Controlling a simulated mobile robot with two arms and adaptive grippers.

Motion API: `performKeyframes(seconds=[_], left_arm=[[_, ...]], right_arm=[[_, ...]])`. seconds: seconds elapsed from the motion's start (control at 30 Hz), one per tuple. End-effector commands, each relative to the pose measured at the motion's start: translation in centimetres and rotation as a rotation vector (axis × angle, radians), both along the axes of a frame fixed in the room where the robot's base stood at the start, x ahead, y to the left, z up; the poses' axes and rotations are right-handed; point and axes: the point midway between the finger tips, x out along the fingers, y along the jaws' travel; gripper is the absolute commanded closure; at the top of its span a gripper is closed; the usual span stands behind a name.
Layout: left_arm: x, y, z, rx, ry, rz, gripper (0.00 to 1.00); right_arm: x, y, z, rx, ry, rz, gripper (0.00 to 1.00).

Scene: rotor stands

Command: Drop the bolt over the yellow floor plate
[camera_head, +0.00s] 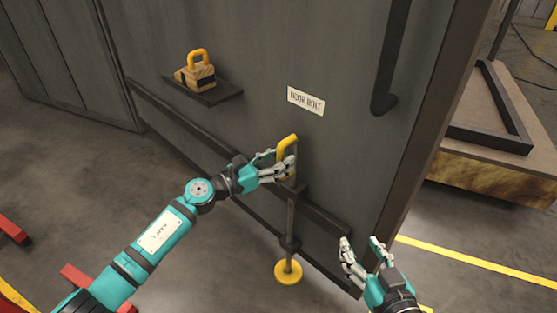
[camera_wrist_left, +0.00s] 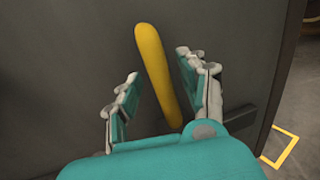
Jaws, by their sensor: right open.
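The door bolt (camera_head: 291,212) is a dark vertical rod on the grey door, with a yellow handle (camera_head: 287,147) at its top. Its lower end is above or at the round yellow floor plate (camera_head: 288,271); I cannot tell whether they touch. My left gripper (camera_head: 275,166) is at the handle. In the left wrist view, the yellow handle (camera_wrist_left: 155,70) stands between the spread fingers of the left gripper (camera_wrist_left: 160,88), with a gap visible on its left side. My right gripper (camera_head: 361,244) is open and empty, low near the door's right edge.
A "DOOR BOLT" label (camera_head: 306,100) is on the door (camera_head: 240,45). A small shelf (camera_head: 222,95) holds a wooden block with a yellow handle (camera_head: 197,72). A dark pull bar (camera_head: 391,60) is at upper right. A pallet (camera_head: 490,170) stands beyond the door, past yellow floor lines.

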Motion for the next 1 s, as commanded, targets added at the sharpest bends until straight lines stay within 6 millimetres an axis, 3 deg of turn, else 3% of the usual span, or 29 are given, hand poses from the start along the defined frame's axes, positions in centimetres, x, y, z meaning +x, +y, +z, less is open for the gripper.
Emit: performKeyframes(seconds=[0.33,0.7,1.0], left_arm=[[-0.6,0.8,0.0,0.0,-0.001,0.0,0.58],[-5.2,6.7,-0.1,0.002,0.001,0.001,0.58],[-7.3,9.4,0.0,0.0,0.0,0.001,0.58]], right_arm=[[0.0,0.0,0.0,0.0,0.001,0.001,0.52],[0.0,0.0,0.0,0.0,0.001,0.0,0.52],[0.0,0.0,0.0,0.0,0.001,0.0,0.52]])
